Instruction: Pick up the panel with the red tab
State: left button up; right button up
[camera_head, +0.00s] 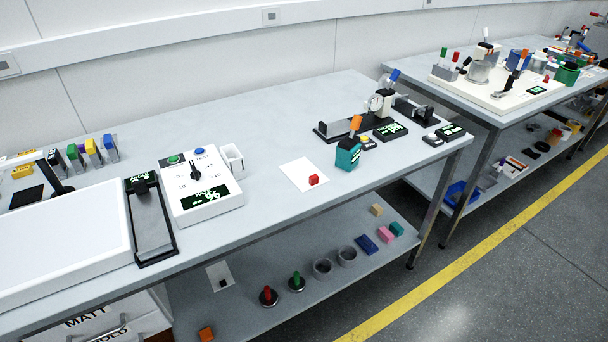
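A thin white square panel (299,171) lies flat on the near workbench, right of the middle of its front part. A small red block-shaped tab (313,180) sits on the panel near its front right edge. Nothing covers the panel. Neither of my grippers is in view.
Upright pieces with green, yellow and blue tops (91,148) stand far left. The bench behind the panel is clear.

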aim_at(301, 172)
jog(key=l+u, duration=0.1)
jog(key=u, duration=0.6)
jog(key=i+l+u, duration=0.1)
jog(key=l+u, duration=0.55)
jog(key=l, duration=0.2)
jog(key=i, duration=0.05)
